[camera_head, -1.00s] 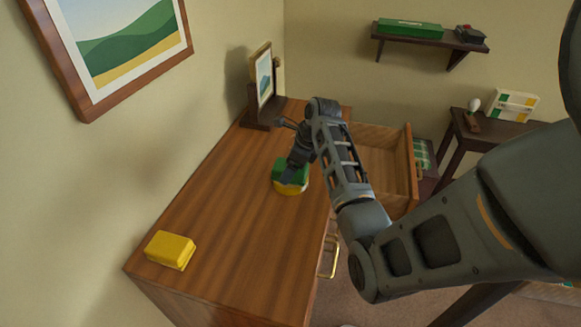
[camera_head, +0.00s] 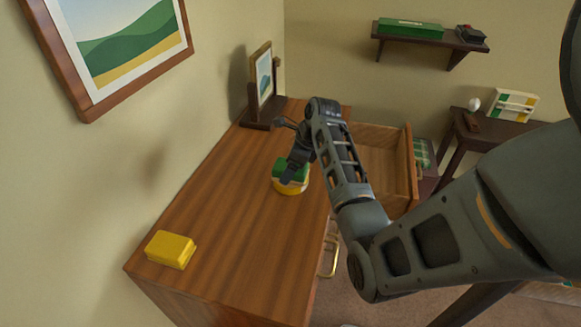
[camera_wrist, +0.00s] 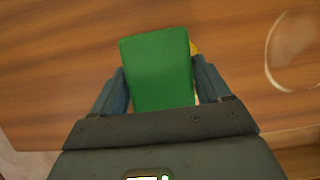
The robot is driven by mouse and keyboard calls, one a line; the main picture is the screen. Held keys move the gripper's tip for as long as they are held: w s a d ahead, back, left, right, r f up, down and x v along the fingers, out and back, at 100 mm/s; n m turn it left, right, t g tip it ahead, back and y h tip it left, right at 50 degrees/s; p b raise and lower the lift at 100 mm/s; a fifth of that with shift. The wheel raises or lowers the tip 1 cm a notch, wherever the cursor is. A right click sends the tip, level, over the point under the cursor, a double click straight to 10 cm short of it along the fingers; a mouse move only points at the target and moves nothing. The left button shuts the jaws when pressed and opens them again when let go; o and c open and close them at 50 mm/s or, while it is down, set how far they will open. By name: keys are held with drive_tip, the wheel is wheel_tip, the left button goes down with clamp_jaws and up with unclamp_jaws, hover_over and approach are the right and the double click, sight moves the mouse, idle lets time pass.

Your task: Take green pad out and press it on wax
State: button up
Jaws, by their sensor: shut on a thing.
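The green pad (camera_head: 281,168) is between the fingers of my gripper (camera_head: 291,172), over the dresser top. In the wrist view the pad (camera_wrist: 158,68) fills the space between both fingertips (camera_wrist: 160,82). A round yellow thing (camera_head: 291,189), probably the wax, stands on the dresser directly beneath the pad. The two look in contact, but my gripper partly hides the meeting edge. Only a small yellow edge (camera_wrist: 195,47) of it shows beside the pad in the wrist view. The dresser drawer (camera_head: 385,165) is open on the right.
A yellow block (camera_head: 170,249) lies at the dresser's near left. A framed picture on a stand (camera_head: 262,85) stands at the far end by the wall. A pale ring mark (camera_wrist: 290,50) shows on the wood. The dresser top (camera_head: 225,210) between is clear.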

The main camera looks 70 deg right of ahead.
drive_tip(key=shift+r, duration=3.45)
